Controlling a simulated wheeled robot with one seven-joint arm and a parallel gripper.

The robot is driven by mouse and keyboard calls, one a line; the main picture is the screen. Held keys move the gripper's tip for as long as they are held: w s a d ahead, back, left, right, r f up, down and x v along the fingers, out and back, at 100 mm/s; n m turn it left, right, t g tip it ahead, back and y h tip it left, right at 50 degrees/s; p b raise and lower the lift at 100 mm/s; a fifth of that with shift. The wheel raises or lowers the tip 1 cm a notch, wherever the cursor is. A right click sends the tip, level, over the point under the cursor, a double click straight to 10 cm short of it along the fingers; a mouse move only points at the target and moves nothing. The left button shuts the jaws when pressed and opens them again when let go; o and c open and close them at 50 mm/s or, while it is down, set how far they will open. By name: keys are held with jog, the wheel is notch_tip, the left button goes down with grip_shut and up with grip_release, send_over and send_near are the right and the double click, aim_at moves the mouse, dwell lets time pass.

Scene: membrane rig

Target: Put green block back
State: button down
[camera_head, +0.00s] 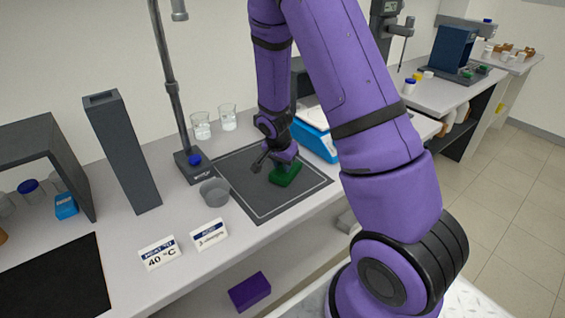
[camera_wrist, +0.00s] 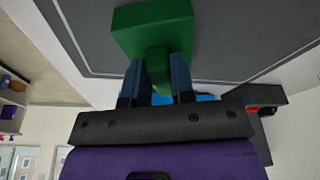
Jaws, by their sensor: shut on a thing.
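The green block (camera_head: 285,176) is at the dark grey mat (camera_head: 240,180) on the bench in the head view. My gripper (camera_head: 276,158) is above it, with its fingers around the block's upper part. In the wrist view the block (camera_wrist: 155,28) has a wide green body and a narrower knob. The two blue-grey fingers of my gripper (camera_wrist: 157,82) are shut on that knob. The block is against or very close to the mat (camera_wrist: 240,35); I cannot tell whether it touches. My arm hides part of the area behind.
A grey cup (camera_head: 214,192) stands at the mat's left edge. Two glass beakers (camera_head: 214,122) and a stand (camera_head: 192,165) are behind it. A blue device (camera_head: 318,140) is right of the mat. Two label cards (camera_head: 183,246) stand in front. A purple block (camera_head: 249,292) lies on a lower shelf.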

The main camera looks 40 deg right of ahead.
jog(key=c, duration=1)
grip_release()
jog(key=shift+f, duration=0.1)
jog(key=shift+o, duration=0.2)
jog(key=s+a+r+n+t+y, duration=0.15)
jog(key=s+r, duration=0.25)
jog(key=r, duration=0.6)
jog(key=s+a+r+n, duration=0.3)
jog(key=s+r, duration=0.1)
jog(key=r, duration=0.5)
jog(key=s+a+r+n+t, duration=0.1)
jog(key=s+a+r+n, duration=0.2)
jog(key=r, duration=0.7)
jog(key=s+a+r+n, duration=0.2)
jog(key=s+r, duration=0.1)
jog(key=s, duration=0.4)
jog(key=s+a+r+n+t+y, duration=0.1)
jog(key=s+a+r+n, duration=0.1)
jog(key=s, duration=0.5)
jog(key=shift+s+r+n, duration=0.35)
jog(key=shift+r+n, duration=0.35)
jog(key=shift+n, duration=0.15)
jog(key=shift+t, duration=0.25)
